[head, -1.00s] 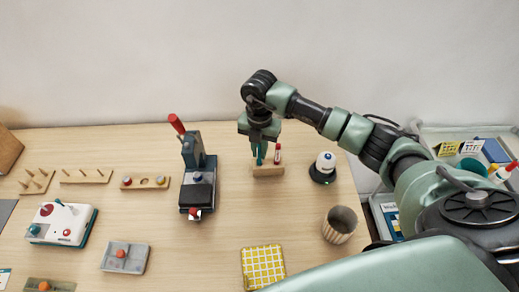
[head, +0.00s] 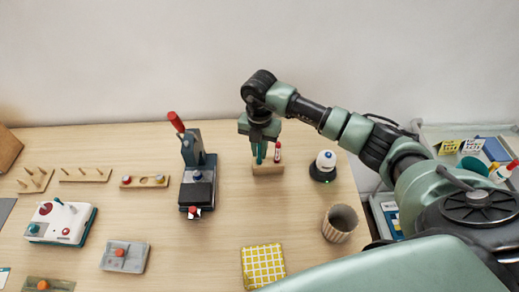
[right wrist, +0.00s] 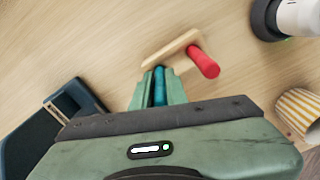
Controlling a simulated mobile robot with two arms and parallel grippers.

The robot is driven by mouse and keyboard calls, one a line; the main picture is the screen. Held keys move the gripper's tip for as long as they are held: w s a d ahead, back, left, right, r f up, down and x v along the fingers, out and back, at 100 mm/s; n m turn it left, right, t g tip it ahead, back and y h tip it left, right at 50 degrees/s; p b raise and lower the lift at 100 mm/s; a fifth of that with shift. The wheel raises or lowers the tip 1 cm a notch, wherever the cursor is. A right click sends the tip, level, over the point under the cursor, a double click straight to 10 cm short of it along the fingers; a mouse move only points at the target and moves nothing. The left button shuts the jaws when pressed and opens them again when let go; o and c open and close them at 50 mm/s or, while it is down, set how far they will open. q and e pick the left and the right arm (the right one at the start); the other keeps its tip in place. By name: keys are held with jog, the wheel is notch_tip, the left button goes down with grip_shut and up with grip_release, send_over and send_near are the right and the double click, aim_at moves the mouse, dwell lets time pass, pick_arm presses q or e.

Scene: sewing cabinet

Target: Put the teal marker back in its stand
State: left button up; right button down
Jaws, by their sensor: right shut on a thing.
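My right gripper (head: 260,152) points down over the left part of the wooden stand (head: 268,169). It is shut on the teal marker (right wrist: 159,86), which shows between the fingers in the right wrist view. The marker looks upright; its lower end is at the stand (right wrist: 172,48), and I cannot tell whether it is in a hole. A red marker (head: 277,152) stands upright in the right part of the stand, close beside the gripper; it also shows in the right wrist view (right wrist: 204,62). My left gripper is not in view.
A dark machine with a red-handled lever (head: 198,188) stands left of the stand. A white-and-black bottle-like object (head: 324,167) is to the right. A striped cup (head: 339,224) and a yellow checked pad (head: 263,266) lie nearer. The table between stand and pad is clear.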

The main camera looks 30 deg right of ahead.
jog(key=shift+f+b, duration=0.3)
jog(key=shift+f, duration=0.2)
dwell(0.4)
jog(key=c, duration=1.3)
grip_release()
jog(key=shift+c, duration=0.2)
notch_tip(320, 180, up, 8)
jog(key=shift+f+b, duration=0.1)
jog(key=shift+b, duration=0.55)
